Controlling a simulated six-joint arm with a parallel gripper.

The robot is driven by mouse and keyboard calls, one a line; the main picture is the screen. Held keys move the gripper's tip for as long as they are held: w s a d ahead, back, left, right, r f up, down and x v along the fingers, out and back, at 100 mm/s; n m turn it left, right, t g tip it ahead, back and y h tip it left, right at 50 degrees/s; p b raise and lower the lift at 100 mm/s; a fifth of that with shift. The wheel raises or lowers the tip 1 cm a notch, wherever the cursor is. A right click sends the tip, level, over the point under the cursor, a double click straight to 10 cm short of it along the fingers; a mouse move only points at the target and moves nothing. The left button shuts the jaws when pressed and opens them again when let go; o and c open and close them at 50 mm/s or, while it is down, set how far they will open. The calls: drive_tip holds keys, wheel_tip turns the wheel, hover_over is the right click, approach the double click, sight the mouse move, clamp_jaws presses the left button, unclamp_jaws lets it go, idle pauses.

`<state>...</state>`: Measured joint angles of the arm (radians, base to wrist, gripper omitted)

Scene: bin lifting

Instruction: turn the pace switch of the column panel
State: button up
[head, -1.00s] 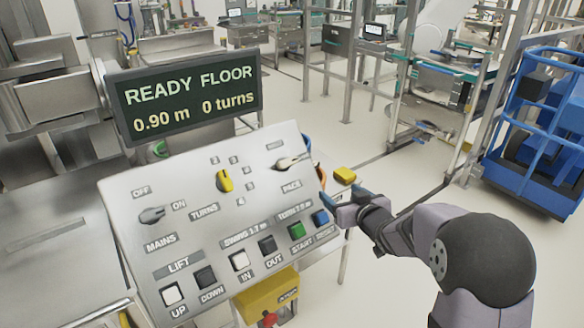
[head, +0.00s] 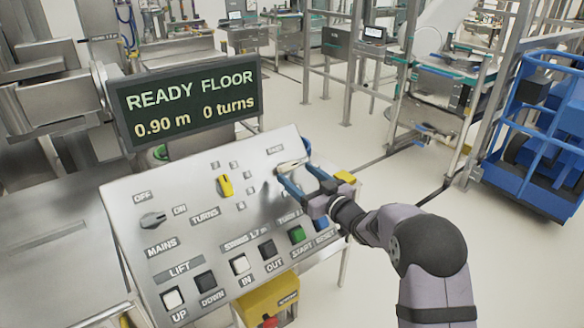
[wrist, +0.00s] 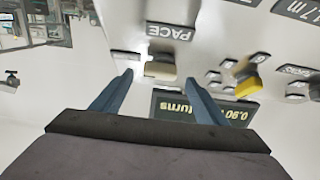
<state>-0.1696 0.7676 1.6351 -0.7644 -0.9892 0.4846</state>
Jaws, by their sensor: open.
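The pace switch (head: 291,163), a pale knob, sits at the upper right of the sloping column panel (head: 210,250). In the wrist view the switch (wrist: 160,70) shows beside the PACE label (wrist: 168,32), which appears upside down. My gripper (head: 294,173) is open at the switch, with its two blue fingers reaching toward it. In the wrist view my gripper (wrist: 159,79) has one fingertip on each side of the knob, with a visible gap on both sides. The depth of the fingertips relative to the knob is unclear. In the head view the fingers partly cover the area below the switch.
A yellow turns knob (head: 225,185) and a grey mains switch (head: 152,220) share the panel. Push buttons line its lower edge, including a green one (head: 297,235). The display (head: 188,99) reads READY FLOOR, 0.90 m, 0 turns. A yellow box (head: 268,297) hangs below.

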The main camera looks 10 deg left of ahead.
sight(290, 169)
drive_tip(key=shift+p+x, duration=0.55)
drive_tip(key=shift+x, duration=1.3)
drive_tip(key=shift+c, duration=0.3)
drive_tip(key=c, duration=1)
